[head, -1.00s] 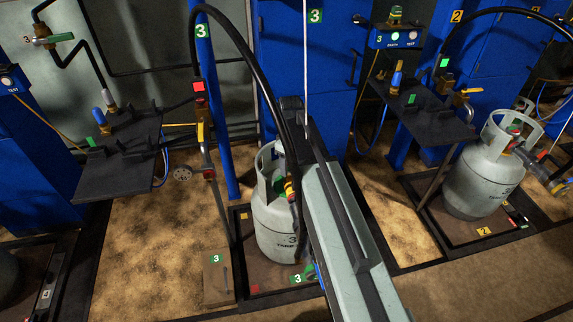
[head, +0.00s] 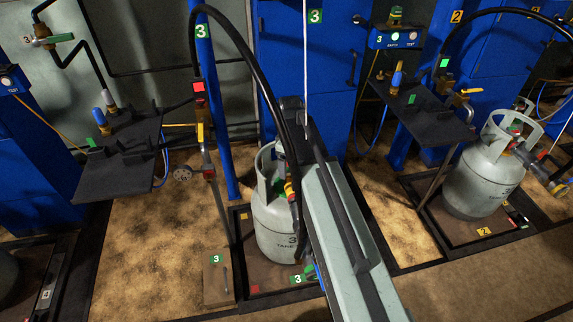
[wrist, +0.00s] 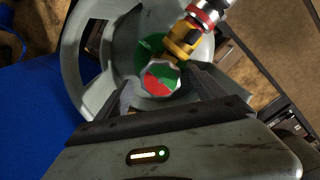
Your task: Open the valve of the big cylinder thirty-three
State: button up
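The big grey cylinder (head: 272,232), marked 3, stands upright on a dark framed platform, partly hidden behind my arm in the head view. In the wrist view its round collar (wrist: 72,50) surrounds the valve. The valve knob (wrist: 160,78) has a red and green face, with a green part behind it. A yellow fitting with a red ring (wrist: 182,40) joins the valve at its upper right. My gripper (wrist: 162,84) is open, with a finger on each side of the knob and apparent gaps between. Contact is unclear. My arm hides the fingers in the head view.
A black hose (head: 262,80) arches from the blue post down to the cylinder's fitting. A second grey cylinder (head: 482,180) stands at the right. Dark shelves (head: 120,175) hold small fittings. A box marked 3 (head: 218,285) stands left of the cylinder.

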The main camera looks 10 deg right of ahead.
aim_at(289, 167)
notch_tip(289, 167, up, 8)
jog(key=p, duration=0.8)
jog(key=shift+f, duration=0.1)
jog(key=s+a+m, duration=0.1)
jog(key=s+m, duration=0.9)
jog(key=s, duration=0.5)
notch_tip(289, 167, up, 20)
jog(key=p, duration=2)
jog(key=shift+w, duration=0.25)
